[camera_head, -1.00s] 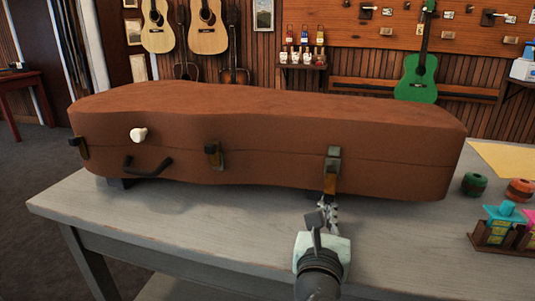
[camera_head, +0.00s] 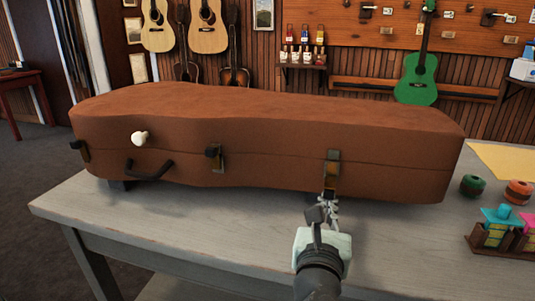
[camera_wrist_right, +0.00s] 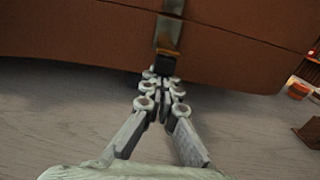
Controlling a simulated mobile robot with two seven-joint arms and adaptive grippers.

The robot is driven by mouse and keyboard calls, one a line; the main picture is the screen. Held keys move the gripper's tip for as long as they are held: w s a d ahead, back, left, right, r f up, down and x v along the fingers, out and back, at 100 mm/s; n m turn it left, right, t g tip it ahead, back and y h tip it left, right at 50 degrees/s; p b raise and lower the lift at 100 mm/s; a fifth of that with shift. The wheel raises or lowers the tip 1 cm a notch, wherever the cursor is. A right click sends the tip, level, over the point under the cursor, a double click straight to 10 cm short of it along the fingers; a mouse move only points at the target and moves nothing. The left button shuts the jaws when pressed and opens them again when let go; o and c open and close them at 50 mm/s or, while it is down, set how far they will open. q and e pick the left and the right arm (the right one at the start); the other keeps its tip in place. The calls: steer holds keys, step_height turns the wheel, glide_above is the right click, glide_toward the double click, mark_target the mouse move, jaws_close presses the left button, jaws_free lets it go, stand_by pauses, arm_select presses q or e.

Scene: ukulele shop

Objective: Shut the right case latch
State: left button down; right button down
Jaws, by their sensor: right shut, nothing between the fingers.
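The brown case (camera_head: 250,120) lies closed on the grey table. Its right latch (camera_head: 333,157) is a brassy strip crossing the lid seam on the front face. It runs downward, with a dark end low on the case, and also shows in the wrist view (camera_wrist_right: 168,33). My right gripper (camera_head: 328,202) is shut and empty, its fingertips (camera_wrist_right: 163,78) at the latch's dark lower end. They look in contact, but I cannot be sure. The middle latch (camera_head: 215,158) and left latch (camera_head: 80,149) have dark blocks jutting out at their tops. My left gripper is out of view.
A dark handle (camera_head: 150,170) and a white knob (camera_head: 139,138) are on the case front. Green (camera_head: 473,185) and orange (camera_head: 518,192) round pieces and a small wooden rack (camera_head: 500,240) stand at right. The table front (camera_head: 190,225) left of my arm is clear.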

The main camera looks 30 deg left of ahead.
steer(key=shift+s+r, duration=0.15)
steer(key=shift+r, duration=0.45)
steer(key=shift+s+r, duration=0.15)
steer(key=shift+r, duration=0.4)
steer(key=shift+d, duration=0.1)
steer(key=shift+r, duration=0.15)
steer(key=shift+s+d+r, duration=0.1)
steer(key=shift+s+r, duration=0.25)
steer(key=shift+r, duration=0.35)
steer(key=shift+s+d+r, duration=0.1)
steer(key=shift+s+r, duration=0.2)
steer(key=shift+r, duration=0.35)
glide_toward(330, 186)
steer(key=shift+s+d+r, duration=0.2)
steer(key=shift+s+r, duration=0.6)
